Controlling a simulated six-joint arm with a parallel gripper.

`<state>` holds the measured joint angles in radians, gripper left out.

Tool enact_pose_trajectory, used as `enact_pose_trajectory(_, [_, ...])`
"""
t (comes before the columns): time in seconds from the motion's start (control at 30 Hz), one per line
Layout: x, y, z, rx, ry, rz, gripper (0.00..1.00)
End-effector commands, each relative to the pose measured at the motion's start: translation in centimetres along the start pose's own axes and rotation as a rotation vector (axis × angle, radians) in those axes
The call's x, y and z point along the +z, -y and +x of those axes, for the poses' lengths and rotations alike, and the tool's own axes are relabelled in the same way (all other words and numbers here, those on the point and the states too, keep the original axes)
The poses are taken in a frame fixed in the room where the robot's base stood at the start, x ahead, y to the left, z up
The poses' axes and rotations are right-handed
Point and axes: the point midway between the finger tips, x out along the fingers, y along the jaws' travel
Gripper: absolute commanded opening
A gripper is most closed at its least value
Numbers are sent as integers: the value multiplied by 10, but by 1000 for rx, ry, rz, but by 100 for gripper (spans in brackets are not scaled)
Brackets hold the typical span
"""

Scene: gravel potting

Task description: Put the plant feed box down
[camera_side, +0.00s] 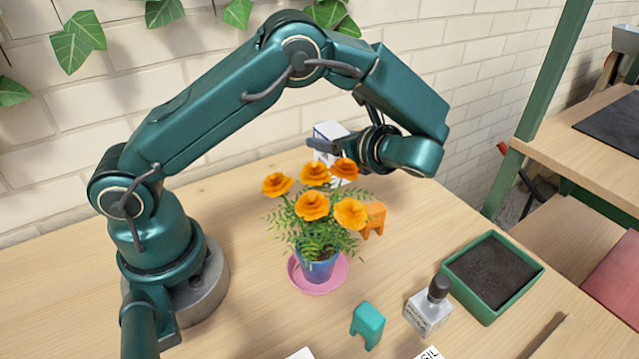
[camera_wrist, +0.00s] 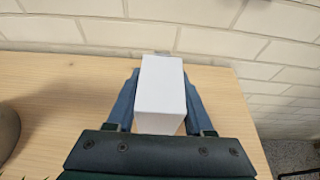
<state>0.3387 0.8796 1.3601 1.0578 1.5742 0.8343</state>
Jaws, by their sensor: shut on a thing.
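The plant feed box is a white box. In the side view the plant feed box (camera_side: 328,132) is near the wall, behind the orange flowers, partly hidden by the flowers and my gripper (camera_side: 325,146). In the wrist view the box (camera_wrist: 161,92) sits between the two blue fingers of my gripper (camera_wrist: 162,97), which is shut on it. The light wood table shows around the box in the wrist view. I cannot tell whether the box's underside touches the table.
A blue pot (camera_side: 319,269) of orange marigolds stands on a pink saucer (camera_side: 338,281) in front of the box. The brick wall (camera_side: 230,135) is close behind.

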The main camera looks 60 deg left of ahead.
Motion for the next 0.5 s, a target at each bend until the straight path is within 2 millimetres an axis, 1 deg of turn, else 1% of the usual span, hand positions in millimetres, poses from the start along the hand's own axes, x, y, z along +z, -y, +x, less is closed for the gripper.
enact_pose_trajectory(0.13, [-8,2,1,1,2,3,0])
enact_pose_trajectory(0.33, [-34,2,12,1,1,3,0])
enact_pose_trajectory(0.4, [-38,2,14,0,1,2,0])
enact_pose_trajectory(0.5, [-39,2,14,0,0,-1,0])
